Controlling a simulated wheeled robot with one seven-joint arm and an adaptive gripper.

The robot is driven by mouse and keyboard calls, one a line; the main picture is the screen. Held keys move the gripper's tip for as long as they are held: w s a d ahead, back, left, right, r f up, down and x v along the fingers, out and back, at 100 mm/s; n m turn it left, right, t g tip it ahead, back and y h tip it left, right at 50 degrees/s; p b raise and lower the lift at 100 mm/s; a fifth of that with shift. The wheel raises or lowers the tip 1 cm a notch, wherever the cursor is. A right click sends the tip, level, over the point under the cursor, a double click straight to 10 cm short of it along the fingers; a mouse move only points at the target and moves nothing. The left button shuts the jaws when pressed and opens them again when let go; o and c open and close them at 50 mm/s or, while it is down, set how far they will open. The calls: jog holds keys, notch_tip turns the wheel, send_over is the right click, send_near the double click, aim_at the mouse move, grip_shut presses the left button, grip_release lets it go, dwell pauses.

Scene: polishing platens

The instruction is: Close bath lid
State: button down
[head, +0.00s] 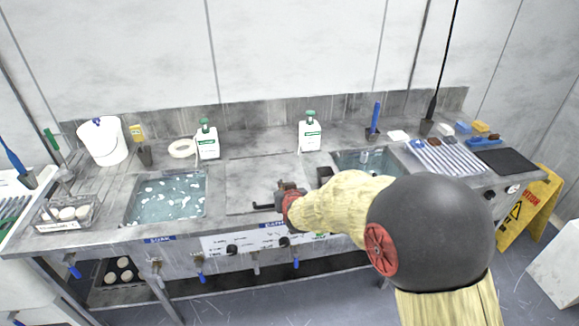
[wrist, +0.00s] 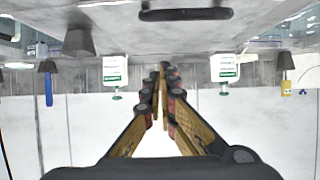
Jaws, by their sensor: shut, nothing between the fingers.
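The bath lid (head: 255,178) is a flat grey panel at the middle of the counter, between two open water baths. It lies level with the counter and no water shows where it lies. Its dark bar handle (head: 264,207) is near its front edge, and shows at the top of the upside-down wrist view (wrist: 185,14). My gripper (head: 280,187) is over the lid's right part, close to the handle; I cannot tell whether it touches the lid. In the wrist view its fingers (wrist: 160,72) are together and empty, pointing toward the back wall.
The left bath (head: 165,198) holds water with white bits, and the right bath (head: 362,160) is partly behind my arm. Two white bottles (head: 208,142) (head: 310,134) stand behind the lid. A white bucket (head: 103,143) stands at the back left. A ribbed rack (head: 446,157) lies at right.

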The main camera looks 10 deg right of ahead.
notch_tip(320, 180, down, 8)
jog(key=s+b, duration=0.2)
jog(key=b, duration=0.1)
jog(key=shift+f+b, duration=0.2)
jog(key=shift+b, duration=0.2)
jog(key=shift+w, duration=0.1)
